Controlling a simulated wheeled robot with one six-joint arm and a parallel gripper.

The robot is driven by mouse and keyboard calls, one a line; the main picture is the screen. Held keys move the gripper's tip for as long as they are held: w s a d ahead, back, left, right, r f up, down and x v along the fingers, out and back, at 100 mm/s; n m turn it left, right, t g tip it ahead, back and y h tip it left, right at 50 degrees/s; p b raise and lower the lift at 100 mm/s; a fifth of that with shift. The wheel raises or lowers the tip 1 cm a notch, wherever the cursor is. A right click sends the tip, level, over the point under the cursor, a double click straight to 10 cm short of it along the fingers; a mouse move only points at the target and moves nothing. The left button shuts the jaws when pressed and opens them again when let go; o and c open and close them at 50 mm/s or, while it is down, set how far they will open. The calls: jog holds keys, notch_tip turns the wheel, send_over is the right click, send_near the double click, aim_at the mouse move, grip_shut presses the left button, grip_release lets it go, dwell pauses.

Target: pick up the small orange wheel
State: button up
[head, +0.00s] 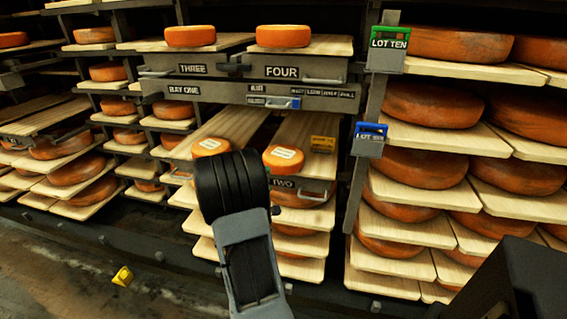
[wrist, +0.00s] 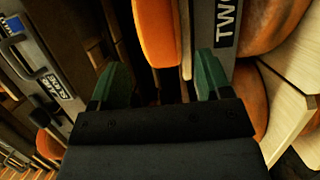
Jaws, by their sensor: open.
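A small orange wheel (head: 283,159) with a pale label sits on the board above the TWO sign in the head view. In the wrist view, the side of an orange wheel (wrist: 156,32) shows at the top, beside the TWO sign (wrist: 228,22); it appears to be the same one. My gripper (wrist: 161,76) is open, its green fingers apart and empty. The wheel's near edge lies about level with the fingertips, in the gap between them; contact cannot be told. In the head view my arm hides the gripper. Another small labelled wheel (head: 211,147) sits to the left.
Small orange wheels stand on the boards above signs THREE (head: 190,36) and FOUR (head: 283,36). A grey bar (head: 205,112) crosses above the lower boards. A post (head: 366,140) with signs stands right, before larger wheels (head: 432,168). A yellow object (head: 122,276) lies on the floor.

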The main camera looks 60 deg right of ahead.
aim_at(275, 170)
jog(key=d+b, duration=0.1)
jog(key=d, duration=0.7)
jog(key=shift+w+d+b, duration=0.1)
jog(key=shift+d+b, duration=0.2)
jog(key=shift+b, duration=0.05)
jog(key=shift+d+r, duration=0.15)
jog(key=shift+d, duration=0.4)
jog(key=shift+d+r, duration=0.1)
jog(key=shift+r, duration=0.1)
